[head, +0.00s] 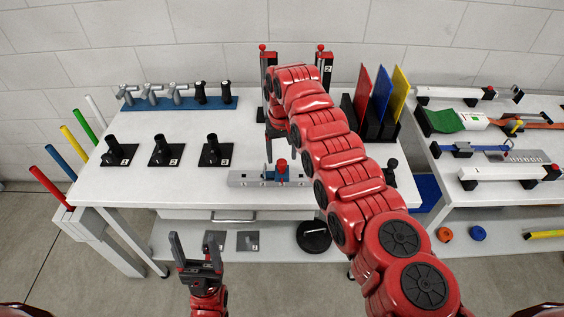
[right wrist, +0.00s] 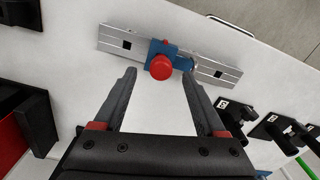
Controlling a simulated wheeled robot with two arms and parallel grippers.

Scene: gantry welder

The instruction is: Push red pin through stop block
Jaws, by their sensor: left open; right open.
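The red pin (head: 281,165) shows as a round red knob at the blue stop block (head: 267,173). The block sits on a grey metal rail (head: 238,179) near the table's front edge. In the right wrist view the pin's knob (right wrist: 161,68) faces me, the blue block (right wrist: 155,48) lies behind it, and a small red bit shows at the block's far side. My right gripper (right wrist: 159,75) is open, its fingertips either side of the knob; I cannot tell any contact. How deep the pin sits is hidden. My left gripper (head: 194,242) is open and empty, in front of the table.
Black holders (head: 164,150) stand on the left of the white table (head: 130,185). A blue rack (head: 178,103) with clamps stands behind them. Coloured plates (head: 381,95) stand at the right, partly behind my right arm. A second table (head: 445,190) carries more fixtures.

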